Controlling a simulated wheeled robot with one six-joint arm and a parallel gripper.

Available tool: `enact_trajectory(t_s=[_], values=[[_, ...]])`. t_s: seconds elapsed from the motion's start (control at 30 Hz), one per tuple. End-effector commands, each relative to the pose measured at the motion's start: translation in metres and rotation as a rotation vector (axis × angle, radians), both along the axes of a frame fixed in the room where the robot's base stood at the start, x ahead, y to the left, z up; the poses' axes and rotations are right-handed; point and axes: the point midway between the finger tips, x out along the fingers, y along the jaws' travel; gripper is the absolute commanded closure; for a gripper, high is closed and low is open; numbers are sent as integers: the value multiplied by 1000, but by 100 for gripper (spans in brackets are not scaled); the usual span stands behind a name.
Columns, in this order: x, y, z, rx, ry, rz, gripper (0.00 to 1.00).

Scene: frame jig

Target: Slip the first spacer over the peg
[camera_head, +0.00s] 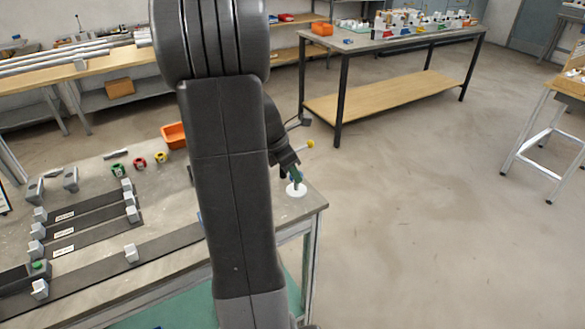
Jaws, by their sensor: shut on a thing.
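My gripper (290,170) is over the right end of the near workbench, seen small beside my arm. Its jaws are shut on a small piece, most likely the spacer, which is too small and too covered to make out clearly. I cannot tell whether the disc is the base of the peg. The peg itself cannot be made out, nor whether the held piece is around it or above it.
The near bench (165,208) carries dark strips with grey blocks on the left. Green (118,170), red (140,163) and yellow (161,157) ringed pieces lie behind them. An orange bin (174,135) stands at the back edge. My arm hides the bench's middle. Open floor lies right.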

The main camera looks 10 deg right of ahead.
Motion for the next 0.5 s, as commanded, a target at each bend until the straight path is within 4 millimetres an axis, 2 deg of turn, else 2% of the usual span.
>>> enact_trajectory(t_s=[0.27, 0.3, 0.4, 0.5], values=[[0, 0, -1, 0, 0, 0, 90], [0, 0, -1, 0, 0, 0, 63], [0, 0, -1, 0, 0, 0, 43], [0, 0, -1, 0, 0, 0, 43]])
